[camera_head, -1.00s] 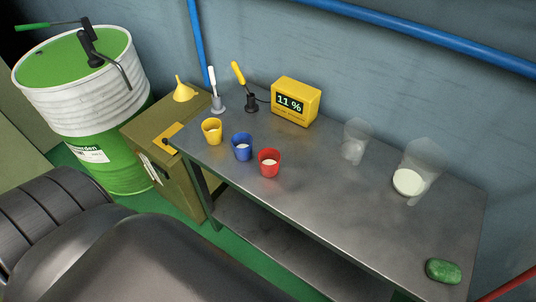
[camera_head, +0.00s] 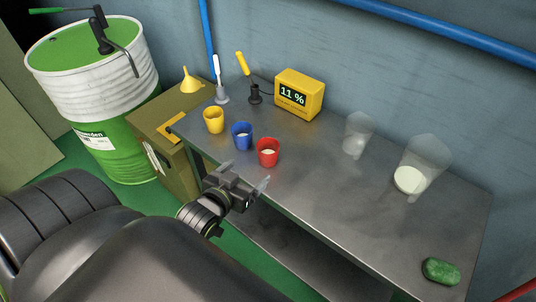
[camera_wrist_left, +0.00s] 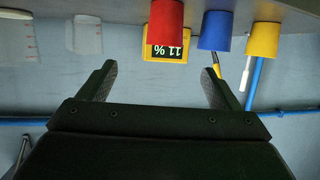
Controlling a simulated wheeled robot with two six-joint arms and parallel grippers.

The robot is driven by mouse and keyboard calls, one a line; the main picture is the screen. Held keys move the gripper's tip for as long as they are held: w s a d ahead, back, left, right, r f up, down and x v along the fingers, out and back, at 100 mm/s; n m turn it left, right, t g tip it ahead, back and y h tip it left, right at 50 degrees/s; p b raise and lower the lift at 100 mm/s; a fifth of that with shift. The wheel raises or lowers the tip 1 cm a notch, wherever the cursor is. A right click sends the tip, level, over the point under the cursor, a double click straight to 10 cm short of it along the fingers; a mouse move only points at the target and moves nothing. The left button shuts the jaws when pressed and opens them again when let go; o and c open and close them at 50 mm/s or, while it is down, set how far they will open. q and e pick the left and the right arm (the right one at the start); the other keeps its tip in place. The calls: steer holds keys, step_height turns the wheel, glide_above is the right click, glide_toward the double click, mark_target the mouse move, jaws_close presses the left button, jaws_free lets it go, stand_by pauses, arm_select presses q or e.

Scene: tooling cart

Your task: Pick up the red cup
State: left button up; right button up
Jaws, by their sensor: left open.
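The red cup (camera_head: 268,153) stands upright on the metal table near its front edge, with pale contents inside. In the left wrist view, which shows the scene upside down, the red cup (camera_wrist_left: 165,16) is at the top, ahead of and between the fingers. My left gripper (camera_head: 248,176) is open and empty, just in front of the table edge and apart from the cup. Its two fingers also show in the left wrist view (camera_wrist_left: 156,80). My right gripper is not in view.
A blue cup (camera_head: 242,136) stands close left of the red cup, then a yellow cup (camera_head: 213,120). A yellow display (camera_head: 298,94) reading 11 % is behind. Clear beakers (camera_head: 423,163) and a green lump (camera_head: 441,271) are to the right. The table's middle (camera_head: 330,190) is clear.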

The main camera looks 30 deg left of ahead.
mark_target(265, 154)
arm_select(q)
steer(key=p+x, duration=0.1)
steer(key=x, duration=1)
steer(key=shift+w, duration=0.25)
steer(key=shift+w+a+p, duration=0.2)
steer(key=shift+w+p, duration=0.2)
steer(key=shift+a+p+x, duration=0.2)
steer(key=shift+p+x, duration=0.2)
steer(key=shift+x, duration=1.85)
steer(key=c, duration=1.1)
steer(key=shift+r, duration=0.15)
